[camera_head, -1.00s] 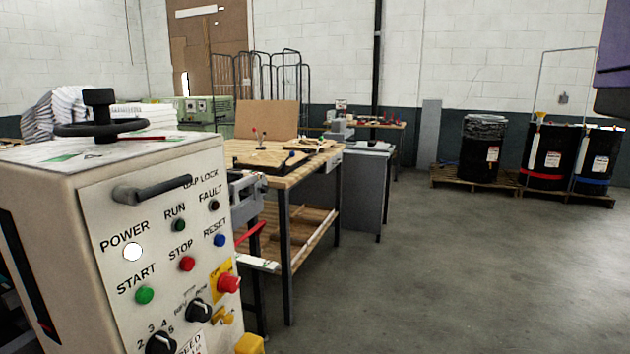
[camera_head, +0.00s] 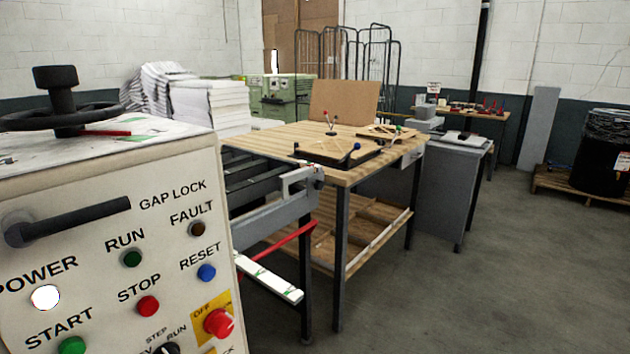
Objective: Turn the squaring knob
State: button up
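A cream control cabinet (camera_head: 185,215) fills the left of the head view. On its top is a black handwheel (camera_head: 70,116) with an upright black knob (camera_head: 57,88). A black lever (camera_head: 70,220) marked GAP LOCK sits on the front panel. No label reading squaring shows, so I cannot tell which part is the squaring knob. My gripper is not in view.
A metal frame with a red bar (camera_head: 290,240) and a white strip (camera_head: 268,278) juts out between cabinet and bench. A grey cabinet (camera_head: 440,195) stands behind the bench. A black drum (camera_head: 605,150) on a pallet is at the right. Floor at lower right is clear.

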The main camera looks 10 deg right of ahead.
aim_at(318, 185)
jog(key=i+l+u, duration=0.25)
jog(key=i+l, duration=2)
jog(key=l, duration=0.1)
